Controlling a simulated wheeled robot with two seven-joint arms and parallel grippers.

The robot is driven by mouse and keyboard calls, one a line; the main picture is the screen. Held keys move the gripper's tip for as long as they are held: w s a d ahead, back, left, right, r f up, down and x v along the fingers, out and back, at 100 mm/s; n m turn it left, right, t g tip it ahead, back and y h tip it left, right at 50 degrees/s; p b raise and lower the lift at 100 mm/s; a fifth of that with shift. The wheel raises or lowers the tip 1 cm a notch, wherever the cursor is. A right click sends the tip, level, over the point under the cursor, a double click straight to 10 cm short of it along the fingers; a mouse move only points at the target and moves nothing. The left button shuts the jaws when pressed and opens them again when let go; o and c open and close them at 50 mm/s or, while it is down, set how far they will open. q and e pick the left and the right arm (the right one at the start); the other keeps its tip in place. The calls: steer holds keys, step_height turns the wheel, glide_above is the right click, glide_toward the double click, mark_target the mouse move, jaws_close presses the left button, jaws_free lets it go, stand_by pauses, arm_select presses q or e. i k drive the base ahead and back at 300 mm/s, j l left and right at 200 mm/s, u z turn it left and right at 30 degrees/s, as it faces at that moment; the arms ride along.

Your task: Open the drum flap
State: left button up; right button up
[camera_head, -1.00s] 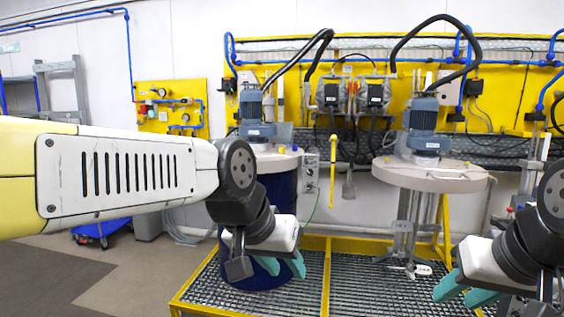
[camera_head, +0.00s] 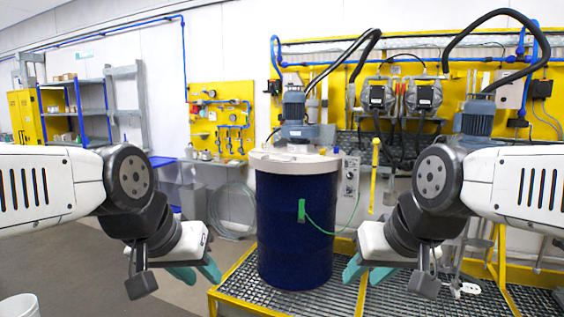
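A dark blue drum (camera_head: 296,230) stands upright in the middle of the view. A pale round lid (camera_head: 268,161) covers it, and a grey-blue agitator motor (camera_head: 294,106) stands on the lid. The flap cannot be clearly made out on the lid; small yellow and blue knobs (camera_head: 330,151) show at its right side. My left gripper (camera_head: 197,272) is left of the drum, below lid height, with its teal fingers apart and empty. My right gripper (camera_head: 367,272) is right of the drum, also below lid height, fingers apart and empty. Neither appears to touch the drum.
The drum stands on a metal grating (camera_head: 260,292) with a yellow frame. A green clamp (camera_head: 301,210) with a cable is on the drum's front. A yellow upright pole (camera_head: 375,165) stands to its right. A second agitator motor (camera_head: 477,117) is partly hidden behind my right arm. Floor at left is open.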

mark_target(273, 163)
steer(key=i+j+z, duration=0.25)
steer(key=i+j, duration=0.2)
steer(key=i, duration=0.55)
steer(key=i+j+z, duration=0.25)
steer(key=i+j, duration=0.4)
steer(key=i, duration=0.25)
steer(key=i+j+z, duration=0.25)
steer(key=i+j, duration=0.6)
